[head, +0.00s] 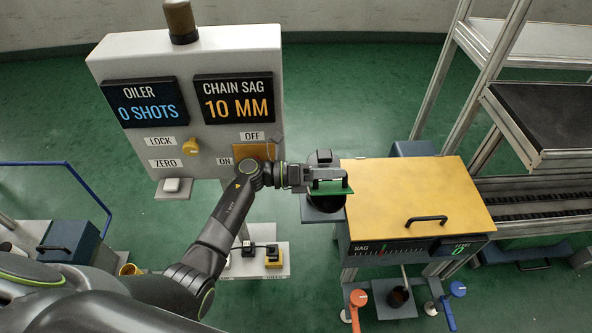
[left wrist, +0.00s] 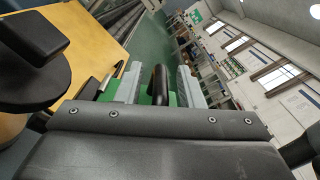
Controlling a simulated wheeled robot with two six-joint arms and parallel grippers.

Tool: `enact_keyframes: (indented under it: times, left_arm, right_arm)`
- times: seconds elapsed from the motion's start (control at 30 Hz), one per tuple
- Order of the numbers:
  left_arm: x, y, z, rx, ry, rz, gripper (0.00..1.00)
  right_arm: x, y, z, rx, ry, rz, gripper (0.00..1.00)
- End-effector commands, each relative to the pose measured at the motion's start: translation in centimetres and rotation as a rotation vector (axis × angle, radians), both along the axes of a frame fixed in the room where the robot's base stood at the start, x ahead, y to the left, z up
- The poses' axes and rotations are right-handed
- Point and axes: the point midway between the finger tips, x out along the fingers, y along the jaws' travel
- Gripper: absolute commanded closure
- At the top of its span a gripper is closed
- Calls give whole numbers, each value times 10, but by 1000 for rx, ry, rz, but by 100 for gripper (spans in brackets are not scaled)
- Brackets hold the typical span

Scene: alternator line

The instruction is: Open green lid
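The green lid (head: 328,188) shows in the head view as a thin strip at the left side of the yellow-topped box, above a dark round opening. Its tilt is hard to tell, since my gripper covers part of it. My left gripper (head: 328,173) is at the lid. In the left wrist view green patches (left wrist: 172,99) show between and beside the grey fingers, and a dark bar handle (left wrist: 160,82) stands between them. The fingers look apart, with gaps beside the bar. My right gripper is not in view.
The yellow-topped box (head: 420,190) with a black handle (head: 427,219) stands right of the gripper. A white panel (head: 225,60) with displays, a knob and a switch stands behind the left arm. A metal rack (head: 545,110) is at the right.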

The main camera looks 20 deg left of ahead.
Motion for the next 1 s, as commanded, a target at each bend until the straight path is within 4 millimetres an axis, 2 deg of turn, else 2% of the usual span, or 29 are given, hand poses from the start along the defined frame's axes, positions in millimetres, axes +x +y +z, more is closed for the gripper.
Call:
enact_keyframes:
  times: [0.17,0.7,0.9,1.0]
  left_arm:
    - [-5,18,-2,3,0,1,66]
    - [-44,136,-3,5,2,1,66]
    - [-51,159,-2,1,3,-1,66]
    - [-53,164,-2,1,2,-1,66]
  right_arm:
    - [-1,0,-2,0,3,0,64]
    - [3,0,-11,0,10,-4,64]
    - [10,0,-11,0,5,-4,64]
    - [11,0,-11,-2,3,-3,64]
